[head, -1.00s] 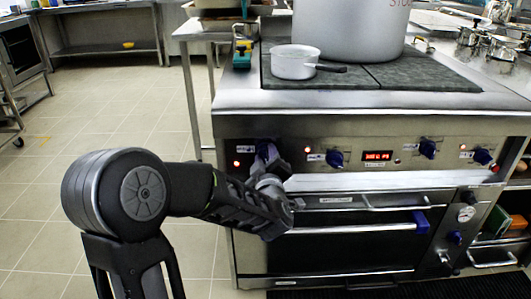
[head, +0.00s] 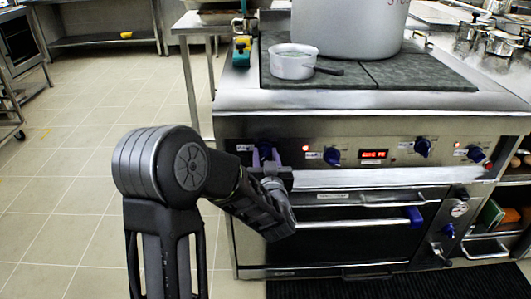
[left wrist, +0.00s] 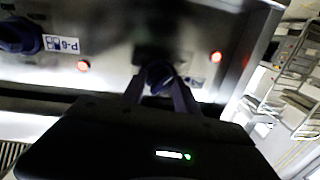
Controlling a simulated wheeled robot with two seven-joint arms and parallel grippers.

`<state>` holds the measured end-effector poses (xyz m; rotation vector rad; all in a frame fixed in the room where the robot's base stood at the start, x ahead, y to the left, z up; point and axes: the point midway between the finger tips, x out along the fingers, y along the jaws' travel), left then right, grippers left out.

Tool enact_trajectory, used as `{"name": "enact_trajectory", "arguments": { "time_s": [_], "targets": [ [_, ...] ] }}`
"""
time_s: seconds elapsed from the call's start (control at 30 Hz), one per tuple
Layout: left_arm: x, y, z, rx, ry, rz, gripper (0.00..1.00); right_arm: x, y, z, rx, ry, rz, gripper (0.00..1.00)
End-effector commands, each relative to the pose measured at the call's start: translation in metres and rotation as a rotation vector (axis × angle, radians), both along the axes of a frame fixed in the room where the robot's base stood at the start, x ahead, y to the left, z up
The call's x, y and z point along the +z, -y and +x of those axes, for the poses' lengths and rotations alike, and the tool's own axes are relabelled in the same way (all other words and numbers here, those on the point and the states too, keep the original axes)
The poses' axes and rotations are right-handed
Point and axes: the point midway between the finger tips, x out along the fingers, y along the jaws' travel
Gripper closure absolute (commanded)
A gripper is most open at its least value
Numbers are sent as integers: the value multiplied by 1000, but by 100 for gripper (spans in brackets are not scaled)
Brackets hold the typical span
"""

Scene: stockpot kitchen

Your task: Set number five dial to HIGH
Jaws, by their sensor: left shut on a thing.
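In the left wrist view the fingers (left wrist: 159,88) stand on both sides of this dial (left wrist: 158,73). Its own label is too small and blurred to read, and its setting cannot be told. The neighbouring dial (left wrist: 18,36) has an upside-down label reading P-6; it also shows in the head view (head: 332,156). My right gripper is not in view.
A red display (head: 373,154) and two more dials (head: 422,147) lie further right. The oven handle (head: 360,224) is below the panel. A small saucepan (head: 292,62) and a large stockpot (head: 350,25) stand on top. The floor to the left is clear.

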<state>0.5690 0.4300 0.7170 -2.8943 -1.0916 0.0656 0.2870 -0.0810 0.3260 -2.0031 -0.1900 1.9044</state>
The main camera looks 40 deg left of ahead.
Motion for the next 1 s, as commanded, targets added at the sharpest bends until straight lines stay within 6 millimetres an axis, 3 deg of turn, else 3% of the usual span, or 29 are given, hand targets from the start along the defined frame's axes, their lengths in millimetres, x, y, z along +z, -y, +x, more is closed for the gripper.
{"name": "enact_trajectory", "arguments": {
  "time_s": [0.6,0.63,0.9,1.0],
  "targets": [
    [-2,0,0,-1,-43,52,100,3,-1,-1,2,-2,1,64],
    [-2,0,0,-1,-43,52,63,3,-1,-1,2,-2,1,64],
    [-1,0,0,-1,-41,52,42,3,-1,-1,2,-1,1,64],
    [-1,0,0,0,-41,52,42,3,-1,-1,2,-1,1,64]
  ]
}}
